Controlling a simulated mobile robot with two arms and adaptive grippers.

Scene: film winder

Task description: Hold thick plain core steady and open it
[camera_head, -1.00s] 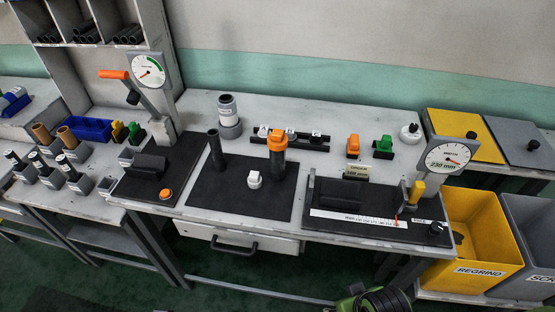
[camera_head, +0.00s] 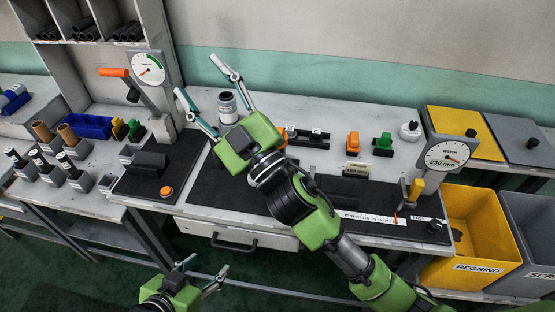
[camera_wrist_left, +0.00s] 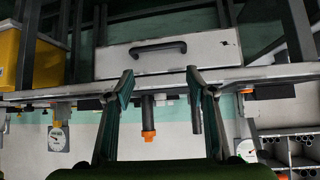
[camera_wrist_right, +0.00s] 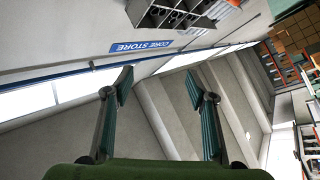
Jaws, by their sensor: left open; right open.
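A thick black upright cylinder (camera_wrist_left: 147,112) with an orange top (camera_wrist_left: 148,136) shows upside down in the left wrist view; I cannot tell for sure that it is the thick plain core. In the head view only a bit of its orange top (camera_head: 282,133) shows behind my right arm. A thinner black post (camera_wrist_left: 195,115) stands beside it. My right gripper (camera_head: 198,75) is open and empty, raised over the bench near a grey labelled cylinder (camera_head: 227,106). My left gripper (camera_head: 208,263) is open and empty, low in front of the bench.
A drawer with a black handle (camera_head: 235,244) is under the bench edge. A dial stand with an orange lever (camera_head: 114,73) is at left, a width gauge (camera_head: 449,157) at right. Yellow (camera_head: 465,230) and grey bins stand at far right. The right wrist view shows a core store sign (camera_wrist_right: 142,46).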

